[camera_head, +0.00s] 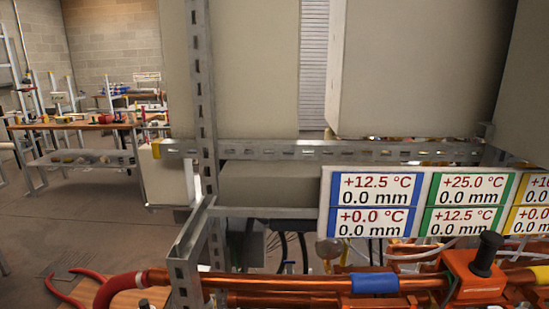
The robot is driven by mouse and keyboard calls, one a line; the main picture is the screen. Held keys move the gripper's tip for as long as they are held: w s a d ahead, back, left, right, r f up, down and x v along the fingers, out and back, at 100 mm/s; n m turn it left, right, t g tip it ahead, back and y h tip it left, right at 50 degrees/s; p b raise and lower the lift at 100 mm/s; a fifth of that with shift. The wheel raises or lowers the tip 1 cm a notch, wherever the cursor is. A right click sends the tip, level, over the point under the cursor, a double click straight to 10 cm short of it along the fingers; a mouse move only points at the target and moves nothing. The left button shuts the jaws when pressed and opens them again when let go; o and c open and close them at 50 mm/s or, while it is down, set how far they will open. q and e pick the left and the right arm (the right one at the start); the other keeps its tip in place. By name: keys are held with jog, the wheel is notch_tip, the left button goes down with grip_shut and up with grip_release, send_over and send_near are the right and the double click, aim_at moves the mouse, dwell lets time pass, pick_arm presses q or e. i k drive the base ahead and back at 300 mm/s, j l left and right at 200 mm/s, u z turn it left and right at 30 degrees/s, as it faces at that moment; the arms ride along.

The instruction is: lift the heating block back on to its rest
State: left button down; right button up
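I cannot tell for sure which thing is the heating block or its rest. An orange block with a black knob (475,275) sits at the lower right, at the copper pipes (320,283). A blue band (375,283) wraps the upper pipe to its left. Neither of my grippers shows in the head view.
A slotted metal frame (203,90) stands in front of large pale casings (420,70). A label panel (325,190) with temperature readings hangs at the right. Red-handled pliers (75,286) show at the lower left. A workbench (75,126) stands far left, with open floor before it.

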aim_at(479, 277)
jog(key=z, duration=1.35)
